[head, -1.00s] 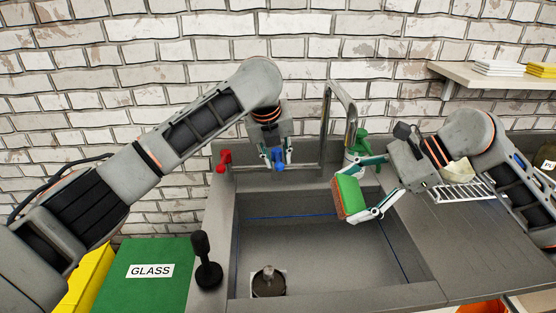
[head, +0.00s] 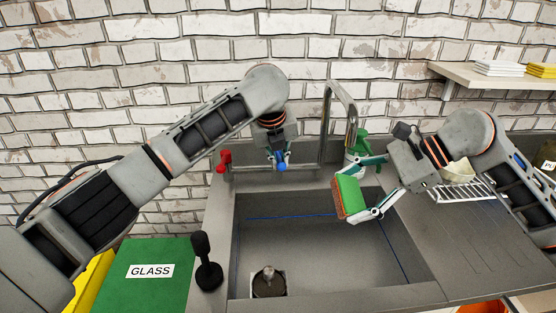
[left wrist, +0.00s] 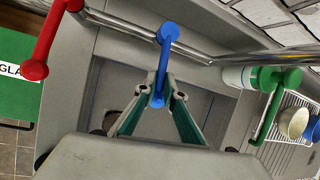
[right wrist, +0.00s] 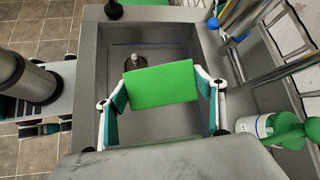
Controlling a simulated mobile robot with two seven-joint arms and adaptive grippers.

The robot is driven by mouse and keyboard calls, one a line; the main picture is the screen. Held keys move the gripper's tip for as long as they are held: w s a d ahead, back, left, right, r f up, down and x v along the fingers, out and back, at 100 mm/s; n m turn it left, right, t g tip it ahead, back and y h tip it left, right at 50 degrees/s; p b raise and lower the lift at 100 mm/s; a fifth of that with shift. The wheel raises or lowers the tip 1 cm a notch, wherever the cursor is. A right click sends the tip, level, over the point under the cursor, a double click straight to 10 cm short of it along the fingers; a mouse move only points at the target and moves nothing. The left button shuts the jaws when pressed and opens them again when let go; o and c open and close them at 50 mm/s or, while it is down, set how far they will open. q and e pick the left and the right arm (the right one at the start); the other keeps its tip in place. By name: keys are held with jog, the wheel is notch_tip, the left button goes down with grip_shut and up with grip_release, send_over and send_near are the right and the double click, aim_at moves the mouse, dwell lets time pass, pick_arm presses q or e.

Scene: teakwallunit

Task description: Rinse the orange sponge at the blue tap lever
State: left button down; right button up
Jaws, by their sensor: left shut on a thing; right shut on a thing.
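The blue tap lever (head: 282,167) sits on the pipe behind the sink, and it shows upright in the left wrist view (left wrist: 163,62). My left gripper (left wrist: 163,98) has its fingers on both sides of the lever's lower end and is shut on it. The sponge (head: 350,198) is green on one broad side and orange on the other. My right gripper (right wrist: 162,90) is shut on it by two opposite edges and holds it tilted above the sink basin. In the head view the sponge appears below the tap spout (head: 351,135). I see no clear water stream.
A red tap lever (head: 224,160) is left of the blue one. The basin (head: 320,245) holds a dark round thing (head: 269,284). A green-topped bottle (head: 358,145) stands behind the sponge. A dish rack (head: 465,190) is right; a green GLASS bin (head: 150,290) is left.

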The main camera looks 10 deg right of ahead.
pick_arm(q)
jog(key=shift+s+d+f+n, duration=0.1)
jog(key=shift+d+f+n, duration=0.05)
jog(key=shift+d+n, duration=0.3)
jog(key=shift+a, duration=0.1)
jog(key=c, duration=2.1)
grip_release()
jog(key=shift+c, duration=0.2)
jog(key=shift+r, duration=0.3)
jog(key=v, duration=1.1)
jog(key=shift+s+r, duration=0.25)
